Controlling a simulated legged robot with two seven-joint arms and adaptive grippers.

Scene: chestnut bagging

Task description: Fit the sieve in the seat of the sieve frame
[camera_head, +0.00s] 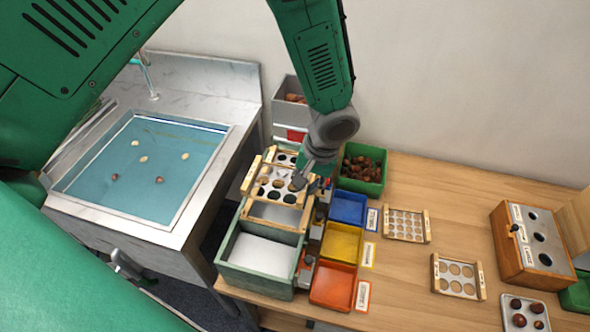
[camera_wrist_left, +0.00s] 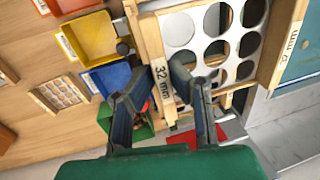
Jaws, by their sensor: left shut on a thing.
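My left gripper (camera_head: 298,182) is shut on one wooden side rail of a sieve (camera_head: 277,190), a pale plate with large round holes. In the left wrist view, my left gripper (camera_wrist_left: 178,88) has its fingers at the rail marked "32 mm", and the sieve plate (camera_wrist_left: 226,50) fills the upper right. The sieve is over the back part of the sieve frame (camera_head: 272,228), a green box with wooden top rails. The sieve and my gripper hide much of the seat, so I cannot tell whether the sieve touches it. My right gripper is not in view.
Blue (camera_head: 347,208), yellow (camera_head: 341,243) and orange (camera_head: 333,285) bins stand right of the frame. A green bin of chestnuts (camera_head: 363,168) is behind them. Two other sieves (camera_head: 406,225) (camera_head: 458,277) lie on the table. A water-filled sink (camera_head: 150,165) is at left.

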